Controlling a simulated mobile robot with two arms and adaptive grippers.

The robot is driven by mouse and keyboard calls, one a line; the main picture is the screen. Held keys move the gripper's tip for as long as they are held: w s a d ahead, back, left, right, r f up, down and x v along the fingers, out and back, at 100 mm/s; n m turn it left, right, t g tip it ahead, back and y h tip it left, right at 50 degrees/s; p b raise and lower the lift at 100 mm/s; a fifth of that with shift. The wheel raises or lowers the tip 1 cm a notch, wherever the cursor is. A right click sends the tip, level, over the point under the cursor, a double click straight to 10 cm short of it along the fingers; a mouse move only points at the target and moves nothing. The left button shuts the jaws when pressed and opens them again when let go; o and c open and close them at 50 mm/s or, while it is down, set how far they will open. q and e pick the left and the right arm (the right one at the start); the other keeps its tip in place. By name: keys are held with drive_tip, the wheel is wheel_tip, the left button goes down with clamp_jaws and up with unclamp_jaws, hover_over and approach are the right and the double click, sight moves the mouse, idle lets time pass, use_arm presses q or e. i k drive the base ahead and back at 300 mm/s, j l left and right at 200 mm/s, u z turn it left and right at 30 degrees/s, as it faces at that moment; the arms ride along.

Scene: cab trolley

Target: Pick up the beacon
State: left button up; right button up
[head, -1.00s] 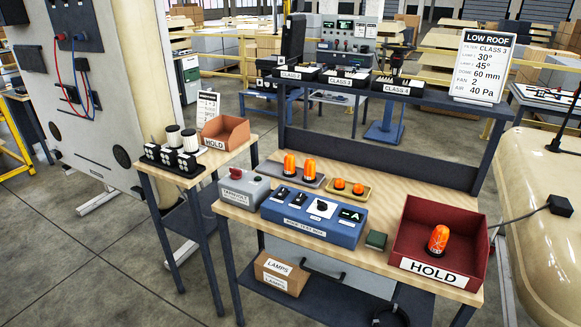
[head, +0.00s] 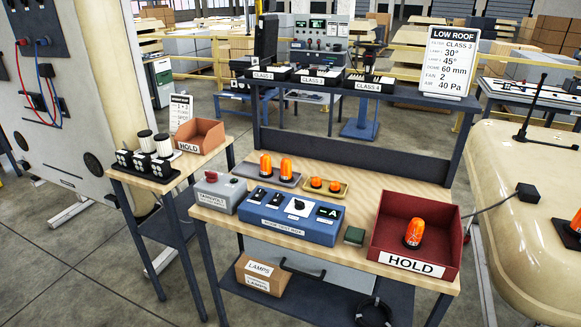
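Several orange beacons are in the head view. Two tall ones, a left one (head: 266,165) and a right one (head: 286,169), stand on a grey tray (head: 252,177) at the back of the workbench. One beacon (head: 414,234) stands upright inside the red HOLD bin (head: 391,262). Another (head: 576,221) is on a dark base on the cream cab roof (head: 511,167), cut by the right edge. Neither of my grippers is visible.
The wooden workbench (head: 359,265) also holds a blue test box (head: 287,227), a grey switch box (head: 219,194) and a small green block (head: 354,236). A side table at left carries lamps (head: 147,141) and a brown HOLD bin (head: 201,136). Open floor lies in front at left.

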sight(266, 172)
drive_tip(key=i+j+z, duration=0.1)
drive_tip(key=j+z, duration=0.8)
drive_tip(key=j, duration=0.25)
